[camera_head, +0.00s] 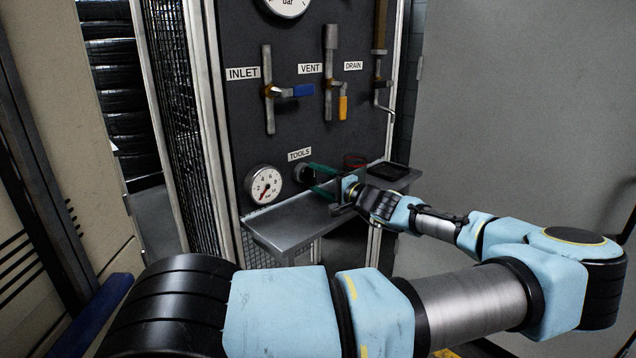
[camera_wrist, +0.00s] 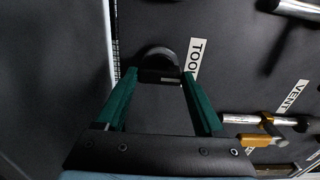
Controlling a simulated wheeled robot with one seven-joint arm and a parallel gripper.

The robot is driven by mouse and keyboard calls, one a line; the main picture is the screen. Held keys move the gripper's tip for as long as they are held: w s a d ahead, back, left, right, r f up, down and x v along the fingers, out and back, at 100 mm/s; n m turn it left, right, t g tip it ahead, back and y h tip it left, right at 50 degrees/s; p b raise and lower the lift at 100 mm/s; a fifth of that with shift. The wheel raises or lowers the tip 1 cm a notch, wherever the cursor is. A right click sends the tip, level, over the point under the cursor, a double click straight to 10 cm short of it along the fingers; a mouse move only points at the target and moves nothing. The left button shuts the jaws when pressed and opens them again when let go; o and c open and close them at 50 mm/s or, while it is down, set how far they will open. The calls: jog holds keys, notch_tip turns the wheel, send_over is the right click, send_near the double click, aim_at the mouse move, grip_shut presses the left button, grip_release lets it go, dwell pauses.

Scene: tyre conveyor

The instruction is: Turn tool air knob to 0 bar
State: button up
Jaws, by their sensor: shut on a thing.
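The tool air knob (camera_wrist: 158,60) is a dark round knob on the black panel, beside the TOOLS label (camera_head: 299,154). In the head view the knob (camera_head: 300,173) sits just right of a white round gauge (camera_head: 264,185) with a red needle pointing to the lower left. My gripper (camera_head: 314,180) reaches the knob from the right, with green fingers. In the wrist view my gripper (camera_wrist: 158,76) has one finger on each side of the knob and is shut on it. The fingertips partly hide the knob's sides.
A grey metal shelf (camera_head: 285,232) juts out below the knob, with a dark tray (camera_head: 388,171) at its right. Above are the blue INLET handle (camera_head: 296,91), the orange VENT handle (camera_head: 343,107) and the DRAIN pipe (camera_head: 378,75). A mesh cage side (camera_head: 187,120) stands left.

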dwell(0.3)
jog(key=o, duration=1.4)
jog(key=b+v, duration=0.2)
jog(key=v, duration=0.8)
jog(key=shift+s+d, duration=0.3)
